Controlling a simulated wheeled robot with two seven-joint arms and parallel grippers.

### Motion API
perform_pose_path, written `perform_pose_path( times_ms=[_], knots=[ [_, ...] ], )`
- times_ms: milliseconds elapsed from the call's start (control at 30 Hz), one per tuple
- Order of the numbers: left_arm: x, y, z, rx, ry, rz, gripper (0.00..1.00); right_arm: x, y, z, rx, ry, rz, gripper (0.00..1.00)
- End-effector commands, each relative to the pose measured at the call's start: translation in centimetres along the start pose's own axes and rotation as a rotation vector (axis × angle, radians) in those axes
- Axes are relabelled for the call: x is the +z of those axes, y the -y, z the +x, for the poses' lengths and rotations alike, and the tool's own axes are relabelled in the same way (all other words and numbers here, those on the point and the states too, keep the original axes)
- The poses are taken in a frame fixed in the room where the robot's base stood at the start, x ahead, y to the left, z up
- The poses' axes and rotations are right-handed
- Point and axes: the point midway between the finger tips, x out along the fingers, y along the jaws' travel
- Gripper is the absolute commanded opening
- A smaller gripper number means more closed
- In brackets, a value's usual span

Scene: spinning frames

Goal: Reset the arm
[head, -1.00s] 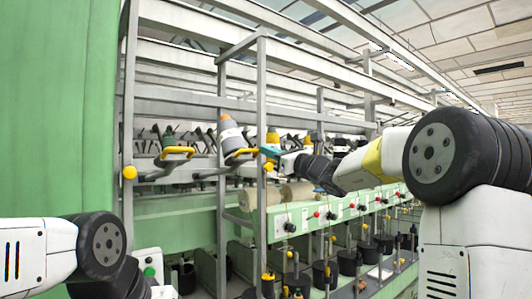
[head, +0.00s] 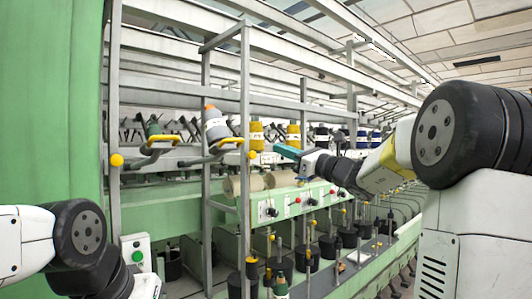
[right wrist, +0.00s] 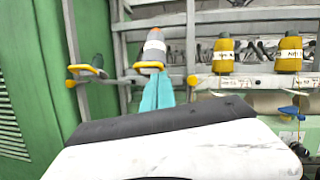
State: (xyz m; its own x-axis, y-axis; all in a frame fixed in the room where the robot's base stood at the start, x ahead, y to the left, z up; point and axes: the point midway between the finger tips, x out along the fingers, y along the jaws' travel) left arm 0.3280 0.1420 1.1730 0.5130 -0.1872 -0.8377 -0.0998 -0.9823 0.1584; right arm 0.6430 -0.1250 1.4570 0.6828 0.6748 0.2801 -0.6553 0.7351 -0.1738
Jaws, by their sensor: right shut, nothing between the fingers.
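My right arm comes in from the right in the head view, with its right gripper (head: 284,152) pointing left toward the rack. Its teal fingers are shut and empty, just right of a grey post. In the right wrist view the shut teal fingers (right wrist: 157,92) show below a grey spool with an orange tip (right wrist: 153,48), apparently in front of it. That grey spool (head: 215,127) stands on a yellow-ended holder (head: 228,144) in the head view. My left arm shows at the lower left; its gripper is out of view.
Yellow spools (head: 257,134) stand farther back. A grey upright post (head: 245,190) is close to my right gripper. A green panel (head: 50,100) fills the left side. A green machine front (head: 300,203) with knobs runs below.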

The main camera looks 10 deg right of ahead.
Motion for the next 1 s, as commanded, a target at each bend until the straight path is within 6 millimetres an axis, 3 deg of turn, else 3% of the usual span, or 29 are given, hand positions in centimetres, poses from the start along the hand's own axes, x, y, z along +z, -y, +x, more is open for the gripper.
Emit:
perform_pose_path(
  times_ms=[167,267,367,467,600,700,833,1000],
  knots=[
    [0.0,0.0,0.0,0.0,0.0,0.0,0.39,0.0,-0.2,-0.5,0.005,-0.006,-0.005,0.0],
    [0.0,0.0,0.0,0.0,0.0,0.0,0.39,-0.4,-2.3,-0.5,0.05,-0.049,-0.063,0.0],
    [0.0,0.0,0.0,0.0,0.0,0.0,0.39,-1.8,-7.1,-1.2,0.159,-0.152,-0.207,0.0],
    [0.0,0.0,0.0,0.0,0.0,0.0,0.39,-4.2,-13.4,-3.5,0.331,-0.288,-0.439,0.0],
    [0.0,0.0,0.0,0.0,0.0,0.0,0.39,-8.3,-20.4,-9.2,0.607,-0.454,-0.812,0.0],
    [0.0,0.0,0.0,0.0,0.0,0.0,0.39,-10.9,-23.5,-14.3,0.811,-0.539,-1.086,0.0],
    [0.0,0.0,0.0,0.0,0.0,0.0,0.39,-13.7,-25.4,-21.0,1.08,-0.607,-1.441,0.0],
    [0.0,0.0,0.0,0.0,0.0,0.0,0.39,-15.7,-25.2,-27.4,1.369,-0.633,-1.812,0.0]
  ],
)
